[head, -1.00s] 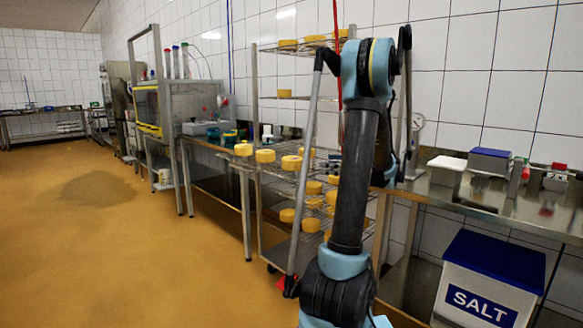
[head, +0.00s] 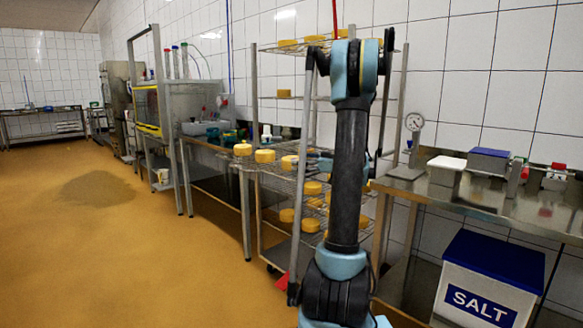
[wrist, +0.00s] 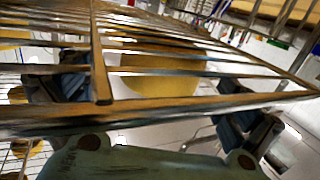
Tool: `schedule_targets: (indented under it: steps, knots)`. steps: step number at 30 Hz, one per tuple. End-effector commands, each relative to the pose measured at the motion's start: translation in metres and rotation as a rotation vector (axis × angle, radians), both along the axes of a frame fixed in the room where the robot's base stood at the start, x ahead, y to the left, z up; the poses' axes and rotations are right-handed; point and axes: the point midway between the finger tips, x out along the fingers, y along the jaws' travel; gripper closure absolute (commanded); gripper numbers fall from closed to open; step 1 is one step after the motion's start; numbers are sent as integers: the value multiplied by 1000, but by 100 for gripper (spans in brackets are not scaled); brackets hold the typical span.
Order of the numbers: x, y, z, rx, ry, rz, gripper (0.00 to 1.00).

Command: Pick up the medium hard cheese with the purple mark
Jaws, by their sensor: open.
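Several yellow cheese wheels sit on the wire rack (head: 281,176), such as one at the shelf's front corner (head: 264,156) and one beside my arm (head: 289,162). No purple mark can be made out, so I cannot tell which is the medium hard cheese. In the wrist view my gripper (wrist: 152,102) has its fingers wide apart. A yellow cheese (wrist: 165,72) shows between and beyond them, behind metal shelf wires. It is not held. In the head view my arm hides most of the gripper.
The rack's wires and front bar (wrist: 200,108) cross close before the wrist camera. More cheeses (head: 287,215) lie on lower shelves. A steel table (head: 480,195) with a scale and a salt bin (head: 490,280) stand right. The floor at left is clear.

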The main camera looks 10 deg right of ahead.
Motion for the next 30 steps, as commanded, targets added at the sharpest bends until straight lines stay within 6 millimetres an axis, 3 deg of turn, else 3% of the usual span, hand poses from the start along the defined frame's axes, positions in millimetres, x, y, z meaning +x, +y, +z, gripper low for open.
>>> schedule_targets:
  steps: [6, 14, 15, 21, 30]
  knots:
    - [15, 26, 0, 0, 0, 2, 1]
    - [18, 30, 0, 0, 0, 0, 1]
    - [18, 30, 0, 0, 0, 0, 3]
    - [18, 30, 0, 0, 0, 1, 48]
    - [18, 30, 0, 0, 0, 1, 48]
